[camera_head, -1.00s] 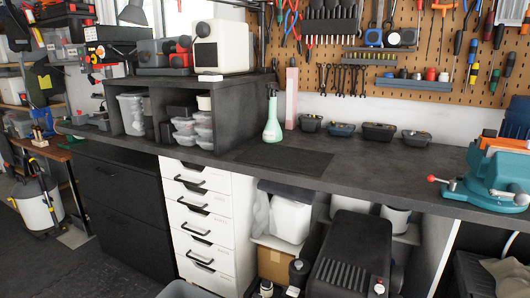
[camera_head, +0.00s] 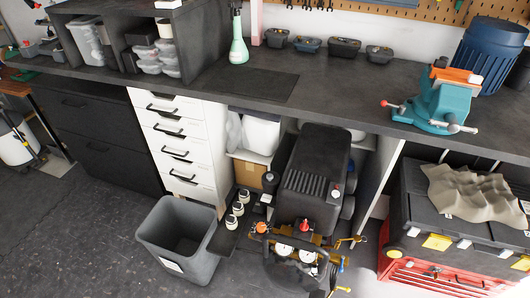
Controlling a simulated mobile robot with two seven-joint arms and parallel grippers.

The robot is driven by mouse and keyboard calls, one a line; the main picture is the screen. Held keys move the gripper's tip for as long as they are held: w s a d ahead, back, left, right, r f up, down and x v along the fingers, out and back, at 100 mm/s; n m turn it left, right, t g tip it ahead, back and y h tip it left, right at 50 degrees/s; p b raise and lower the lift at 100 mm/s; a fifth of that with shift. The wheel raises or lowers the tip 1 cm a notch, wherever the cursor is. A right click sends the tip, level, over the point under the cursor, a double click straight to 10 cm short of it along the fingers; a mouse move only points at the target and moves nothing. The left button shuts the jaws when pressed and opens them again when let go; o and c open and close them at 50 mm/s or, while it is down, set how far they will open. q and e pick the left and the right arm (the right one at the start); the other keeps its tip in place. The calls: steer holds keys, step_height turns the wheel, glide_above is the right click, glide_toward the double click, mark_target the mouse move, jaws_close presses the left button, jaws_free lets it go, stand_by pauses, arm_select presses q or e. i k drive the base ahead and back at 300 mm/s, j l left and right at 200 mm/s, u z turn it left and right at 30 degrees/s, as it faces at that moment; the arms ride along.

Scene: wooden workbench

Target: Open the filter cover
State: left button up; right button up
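I cannot tell for sure which part is the filter cover. A black machine (camera_head: 312,185) with a slotted, ribbed top stands under the workbench. At its front are round white gauges, orange and red knobs and yellow fittings (camera_head: 300,238). Small white cylinders (camera_head: 238,208) in a black holder are at its left. The lower front of the machine runs toward the bottom edge of the view. Neither of my grippers shows in the head view.
A grey open bin (camera_head: 178,240) stands on the floor left of the machine. A red and black toolbox (camera_head: 450,235) with a crumpled cloth (camera_head: 470,190) stands at right. The workbench (camera_head: 330,85) holds a teal vise (camera_head: 440,100), a blue barrel (camera_head: 487,52) and a green-white spray bottle (camera_head: 238,40).

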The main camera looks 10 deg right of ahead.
mark_target(271, 180)
steer(key=i+j+z, duration=0.3)
steer(key=j, duration=0.25)
steer(key=i+j+z, duration=0.15)
steer(key=j, duration=0.15)
steer(key=i+j, duration=0.35)
steer(key=i, duration=0.15)
